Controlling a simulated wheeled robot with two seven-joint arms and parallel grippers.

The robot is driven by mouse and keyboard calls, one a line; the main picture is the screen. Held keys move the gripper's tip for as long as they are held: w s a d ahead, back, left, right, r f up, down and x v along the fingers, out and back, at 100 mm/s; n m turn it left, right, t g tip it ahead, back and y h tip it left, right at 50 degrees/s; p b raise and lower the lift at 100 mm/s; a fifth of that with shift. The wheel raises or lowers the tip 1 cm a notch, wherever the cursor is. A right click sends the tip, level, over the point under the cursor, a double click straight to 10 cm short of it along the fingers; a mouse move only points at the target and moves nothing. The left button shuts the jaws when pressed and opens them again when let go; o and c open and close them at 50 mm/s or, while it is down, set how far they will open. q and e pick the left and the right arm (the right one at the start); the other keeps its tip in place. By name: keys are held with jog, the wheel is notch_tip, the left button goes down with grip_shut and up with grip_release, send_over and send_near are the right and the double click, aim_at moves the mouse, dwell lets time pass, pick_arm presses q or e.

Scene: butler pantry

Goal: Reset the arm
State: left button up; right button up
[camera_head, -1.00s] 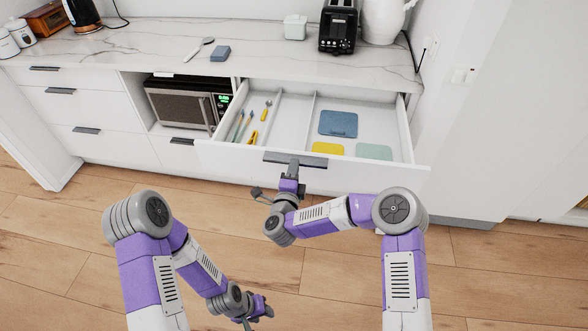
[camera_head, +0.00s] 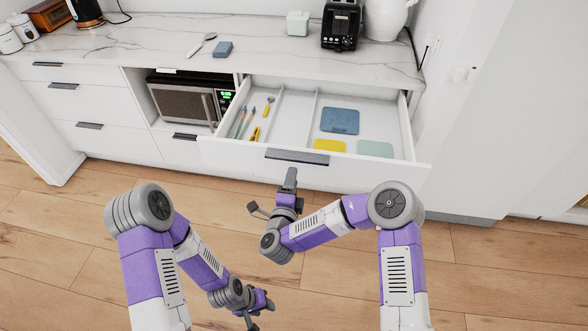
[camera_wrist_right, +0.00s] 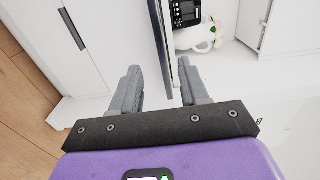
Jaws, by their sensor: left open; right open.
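My right gripper (camera_head: 288,180) is open and empty in the head view, just in front of and below the grey handle (camera_head: 297,157) of the pulled-out drawer (camera_head: 360,170). My left gripper (camera_head: 258,312) hangs low over the wooden floor near the bottom of the head view, open and holding nothing visible.
The open drawer holds slim utensils, a blue board (camera_head: 340,120), a yellow board (camera_head: 329,145) and a pale green board (camera_head: 375,149). A microwave (camera_head: 185,100) sits left of it. A toaster (camera_head: 341,25) stands on the marble counter. The floor before the cabinets is clear.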

jog(key=shift+s+a, duration=0.15)
jog(key=shift+s, duration=0.7)
jog(key=s+d+f+n+g+y+p, duration=0.1)
jog(key=s+d+f+n+g+y, duration=0.1)
jog(key=s+f+n+g+y, duration=0.45)
jog(key=s+d+f+n+g+y+p, duration=0.1)
jog(key=s+d+f+n+g, duration=0.15)
jog(key=f+n, duration=0.55)
jog(key=s+d+f+n+g, duration=0.1)
jog(key=s+d+f+g, duration=0.2)
jog(key=s, duration=0.6)
jog(key=s+d+f+n+g+p, duration=0.1)
jog(key=s+d+f+n+g, duration=0.1)
jog(key=s, duration=0.6)
notch_tip(320, 180, down, 3)
jog(key=d+g, duration=0.1)
jog(key=g, duration=0.2)
jog(key=shift+s+d+r, duration=0.2)
jog(key=shift+s, duration=0.15)
